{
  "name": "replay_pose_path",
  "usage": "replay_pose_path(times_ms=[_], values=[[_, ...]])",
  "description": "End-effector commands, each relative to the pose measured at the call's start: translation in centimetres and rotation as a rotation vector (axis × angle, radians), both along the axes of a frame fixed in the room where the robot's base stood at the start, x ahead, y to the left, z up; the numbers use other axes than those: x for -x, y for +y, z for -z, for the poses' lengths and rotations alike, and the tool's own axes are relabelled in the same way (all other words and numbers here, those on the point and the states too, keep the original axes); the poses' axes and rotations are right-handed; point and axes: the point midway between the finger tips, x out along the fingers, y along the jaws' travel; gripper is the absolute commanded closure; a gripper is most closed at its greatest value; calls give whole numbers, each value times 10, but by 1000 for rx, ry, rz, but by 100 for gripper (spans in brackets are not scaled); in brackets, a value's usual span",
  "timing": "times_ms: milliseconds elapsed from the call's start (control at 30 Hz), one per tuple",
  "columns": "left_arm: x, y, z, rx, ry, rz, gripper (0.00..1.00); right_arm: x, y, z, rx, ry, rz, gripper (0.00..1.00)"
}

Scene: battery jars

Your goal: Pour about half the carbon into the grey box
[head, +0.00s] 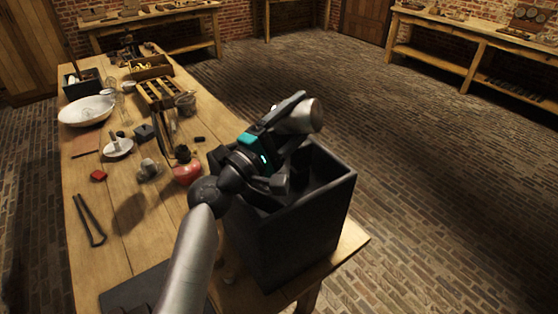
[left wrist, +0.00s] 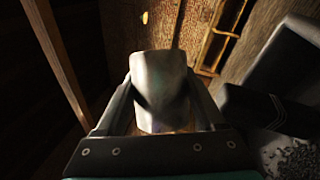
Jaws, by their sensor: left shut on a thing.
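My left gripper (head: 294,128) is shut on a pale grey cylindrical container (head: 301,116), held above the dark grey box (head: 318,222). The container lies tipped well over on its side, with one round end toward the right. I cannot tell whether that end is its mouth, and its contents are hidden. In the left wrist view the container (left wrist: 160,85) sits between the two fingers. Grey granules (left wrist: 292,158) show at the lower right there, beside the box's dark walls (left wrist: 262,110). The right gripper is not in view.
The box stands at the near right end of the wooden table (head: 120,205). The brick floor right of the box is clear.

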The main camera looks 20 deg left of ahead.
Motion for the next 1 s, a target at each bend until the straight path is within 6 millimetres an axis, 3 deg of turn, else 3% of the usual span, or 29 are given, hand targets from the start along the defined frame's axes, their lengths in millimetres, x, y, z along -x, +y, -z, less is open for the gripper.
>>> replay_pose_path(times_ms=[1000], values=[[0, 3, -2, 62, 9, 0, 88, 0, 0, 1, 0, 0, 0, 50]])
